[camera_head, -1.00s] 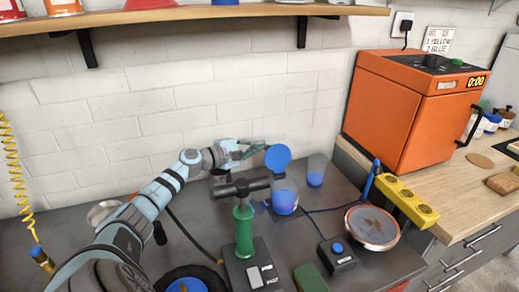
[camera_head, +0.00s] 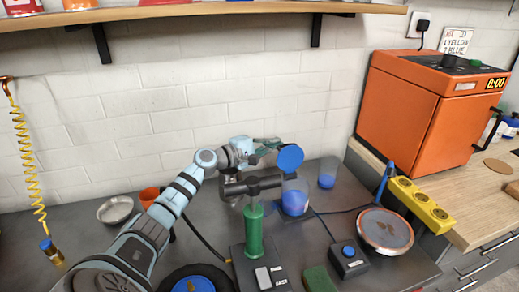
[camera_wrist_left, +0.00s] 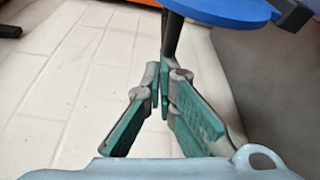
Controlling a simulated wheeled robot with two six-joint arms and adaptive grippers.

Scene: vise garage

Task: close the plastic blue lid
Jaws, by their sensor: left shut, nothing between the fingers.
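The blue lid (camera_head: 290,157) is a round disc standing tilted up above a clear container (camera_head: 295,199) with blue contents, so the container is open. In the left wrist view the lid (camera_wrist_left: 225,8) shows at the top edge, beside a dark upright bar. My left gripper (camera_head: 280,143) is shut and empty, with its green-padded fingers at the upper left edge of the lid. Its closed fingers also show in the left wrist view (camera_wrist_left: 165,85). I cannot tell whether they touch the lid. My right gripper is not in view.
A black box with a blue button (camera_head: 348,256) and a round dish (camera_head: 385,232) are at right. The wall is close behind.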

